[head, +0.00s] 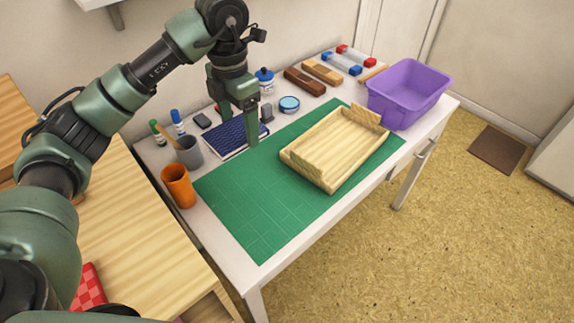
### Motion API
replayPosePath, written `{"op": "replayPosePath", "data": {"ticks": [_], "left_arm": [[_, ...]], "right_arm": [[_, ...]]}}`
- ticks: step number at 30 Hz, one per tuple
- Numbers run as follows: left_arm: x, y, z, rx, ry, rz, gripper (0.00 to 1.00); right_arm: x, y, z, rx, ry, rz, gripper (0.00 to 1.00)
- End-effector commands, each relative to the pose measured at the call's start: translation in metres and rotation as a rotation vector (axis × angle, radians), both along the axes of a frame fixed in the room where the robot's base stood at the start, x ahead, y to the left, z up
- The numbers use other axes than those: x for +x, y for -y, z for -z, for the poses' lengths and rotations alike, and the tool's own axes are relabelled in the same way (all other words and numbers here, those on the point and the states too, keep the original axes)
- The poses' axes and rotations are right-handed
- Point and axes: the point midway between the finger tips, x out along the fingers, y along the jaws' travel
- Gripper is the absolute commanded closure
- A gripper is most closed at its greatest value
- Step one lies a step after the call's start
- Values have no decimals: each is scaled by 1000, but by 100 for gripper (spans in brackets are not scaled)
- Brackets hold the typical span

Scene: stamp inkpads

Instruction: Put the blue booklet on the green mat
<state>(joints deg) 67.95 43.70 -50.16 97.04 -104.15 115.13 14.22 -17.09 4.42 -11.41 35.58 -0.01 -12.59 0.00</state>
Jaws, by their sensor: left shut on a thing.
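The blue booklet (226,141), dark blue with a light grid pattern and a pale edge, is at the back left edge of the green mat (255,205). My left gripper (238,124) points down over the booklet and is shut on it, one finger at its near side and the other at its far side. I cannot tell whether the booklet rests on the table or is slightly raised. The mat's front left part is bare. My right gripper is not in view.
A wooden tray (335,153) stands on the mat's right part. A grey cup (190,154) and an orange cup (178,188) stand left of the mat. A purple bin (407,92) stands at the right end. Markers, a blue tin (289,104) and stamps line the back.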

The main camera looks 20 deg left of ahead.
Motion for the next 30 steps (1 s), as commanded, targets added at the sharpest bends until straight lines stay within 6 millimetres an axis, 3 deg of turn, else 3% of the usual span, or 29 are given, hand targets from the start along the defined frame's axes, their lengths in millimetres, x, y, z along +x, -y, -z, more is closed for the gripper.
{"op": "replayPosePath", "data": {"ticks": [4, 18, 30], "left_arm": [[-1, 0, 23, -1, -6, 0, 67], [-1, 0, 138, -1, -4, 1, 67], [-1, 0, 179, 0, -4, 0, 67]], "right_arm": [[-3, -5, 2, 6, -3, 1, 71], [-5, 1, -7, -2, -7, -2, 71], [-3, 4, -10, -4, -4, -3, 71]]}}
